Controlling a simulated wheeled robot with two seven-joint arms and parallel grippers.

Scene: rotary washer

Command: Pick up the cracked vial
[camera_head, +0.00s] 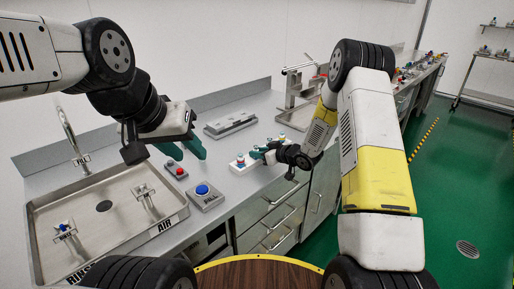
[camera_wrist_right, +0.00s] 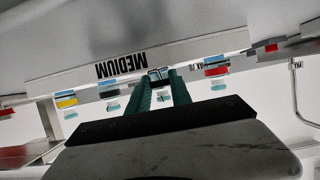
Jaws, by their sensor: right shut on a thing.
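My right gripper (camera_head: 262,150) is at the white vial rack (camera_head: 238,168) on the counter. In the right wrist view its teal fingers (camera_wrist_right: 161,86) are closed around a small vial (camera_wrist_right: 159,73) with a dark and light blue top. Most of that vial is hidden between the fingers, and I cannot see a crack on it. Other vials stand on both sides, one with a yellow band (camera_wrist_right: 66,102) and one with a red band (camera_wrist_right: 217,71). My left gripper (camera_head: 186,150) hangs above the counter with its teal fingers apart, empty.
A blue-button box (camera_head: 203,193) and a red-button box (camera_head: 176,170) sit left of the rack. A sink (camera_head: 103,206) with AIR and RINSE labels is at the left. A grey slotted block (camera_head: 231,123) lies behind. The rack is marked MEDIUM.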

